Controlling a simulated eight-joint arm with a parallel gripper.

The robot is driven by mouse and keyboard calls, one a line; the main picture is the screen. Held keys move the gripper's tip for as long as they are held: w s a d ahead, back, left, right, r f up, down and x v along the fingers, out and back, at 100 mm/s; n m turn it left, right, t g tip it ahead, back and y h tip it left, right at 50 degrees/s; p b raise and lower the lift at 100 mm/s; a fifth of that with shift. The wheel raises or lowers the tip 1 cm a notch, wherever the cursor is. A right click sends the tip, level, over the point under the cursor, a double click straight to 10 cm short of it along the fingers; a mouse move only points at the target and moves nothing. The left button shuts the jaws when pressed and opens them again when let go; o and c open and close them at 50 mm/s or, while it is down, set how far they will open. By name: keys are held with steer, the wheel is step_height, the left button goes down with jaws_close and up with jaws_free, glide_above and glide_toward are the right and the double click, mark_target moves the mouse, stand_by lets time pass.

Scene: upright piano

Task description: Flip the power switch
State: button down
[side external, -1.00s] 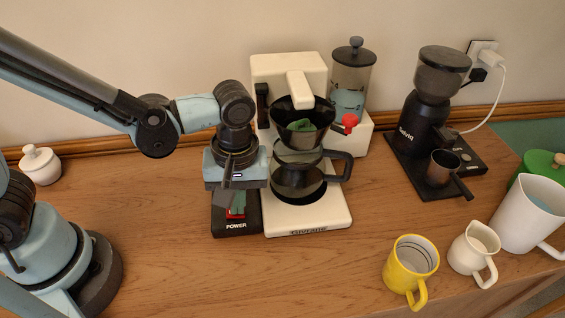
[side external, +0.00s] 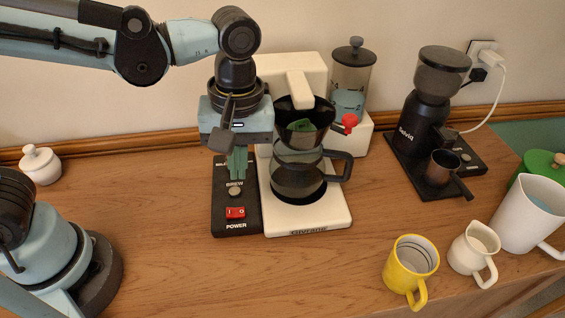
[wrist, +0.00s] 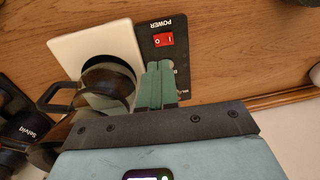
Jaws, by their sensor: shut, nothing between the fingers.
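The red power switch (side external: 235,213), marked with I and O, sits near the front of a black control panel (side external: 222,226) labelled POWER. A round BREW button (side external: 234,191) sits behind it. In the wrist view the switch (wrist: 164,40) is clear of the fingers. My gripper (side external: 237,176) is shut and empty, its green fingertips pointing down above the panel, behind the switch and near the BREW button. In the wrist view the fingertips (wrist: 158,66) hide part of the panel. I cannot tell which way the rocker is tilted.
The white coffee maker (side external: 330,217) with its glass carafe (side external: 297,182) stands just right of the panel. A black grinder (side external: 420,125), yellow mug (side external: 411,262) and white jugs are farther right. The wooden counter in front is clear.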

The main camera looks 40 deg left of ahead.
step_height(320, 180, up, 5)
glide_above(229, 212)
steer(key=w+d, duration=0.2)
steer(key=w, duration=0.1)
steer(key=shift+s+d, duration=0.2)
steer(key=shift+s, duration=0.05)
steer(key=shift+s+a, duration=0.5)
steer(key=shift+a, duration=0.05)
steer(key=shift+f, duration=0.1)
steer(key=f, duration=0.9)
steer(key=s+a+f, duration=0.1)
steer(key=f, duration=0.3)
steer(key=shift+a+f, duration=0.1)
steer(key=shift+f, duration=0.25)
steer(key=shift+s+f, duration=0.1)
